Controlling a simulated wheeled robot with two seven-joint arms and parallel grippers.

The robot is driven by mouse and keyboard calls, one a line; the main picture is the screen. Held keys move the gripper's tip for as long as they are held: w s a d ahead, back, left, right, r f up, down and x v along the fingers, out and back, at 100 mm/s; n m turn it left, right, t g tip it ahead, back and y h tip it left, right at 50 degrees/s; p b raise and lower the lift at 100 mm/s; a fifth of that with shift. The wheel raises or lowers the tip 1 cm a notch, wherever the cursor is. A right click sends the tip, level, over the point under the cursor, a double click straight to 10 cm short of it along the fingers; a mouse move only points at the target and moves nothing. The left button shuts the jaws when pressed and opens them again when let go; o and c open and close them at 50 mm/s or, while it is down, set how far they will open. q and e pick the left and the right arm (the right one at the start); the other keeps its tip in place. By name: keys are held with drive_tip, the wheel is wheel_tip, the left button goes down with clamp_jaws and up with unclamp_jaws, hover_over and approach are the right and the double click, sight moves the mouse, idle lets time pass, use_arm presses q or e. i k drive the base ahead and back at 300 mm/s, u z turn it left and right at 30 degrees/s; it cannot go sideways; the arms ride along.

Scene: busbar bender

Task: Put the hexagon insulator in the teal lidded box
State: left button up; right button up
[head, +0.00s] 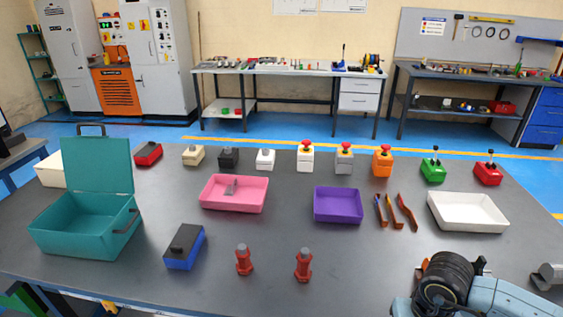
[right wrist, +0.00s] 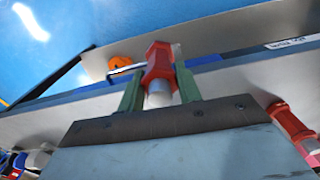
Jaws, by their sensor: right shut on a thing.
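The teal lidded box (head: 85,238) stands at the left of the table with its lid (head: 97,165) raised and its inside showing empty. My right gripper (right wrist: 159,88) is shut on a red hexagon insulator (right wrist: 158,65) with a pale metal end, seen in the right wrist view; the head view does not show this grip. Two red insulators stand upright at the front middle of the table, one on the left (head: 244,260) and one on the right (head: 304,265). Another red insulator (right wrist: 292,128) shows at the right of the wrist view. My left gripper is out of view.
A blue-and-black box (head: 184,247) stands beside the teal box. Pink (head: 234,205), purple (head: 338,219) and white (head: 468,226) trays lie behind, with orange strips (head: 394,212) between. Several button and switch boxes line the back. The table's front middle has free room.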

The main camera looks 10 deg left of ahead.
sight(89, 223)
drive_tip(key=z, duration=2.55)
drive_tip(key=k, duration=2.8)
drive_tip(key=u, duration=2.65)
drive_tip(key=i, duration=0.1)
drive_tip(key=z, duration=0.1)
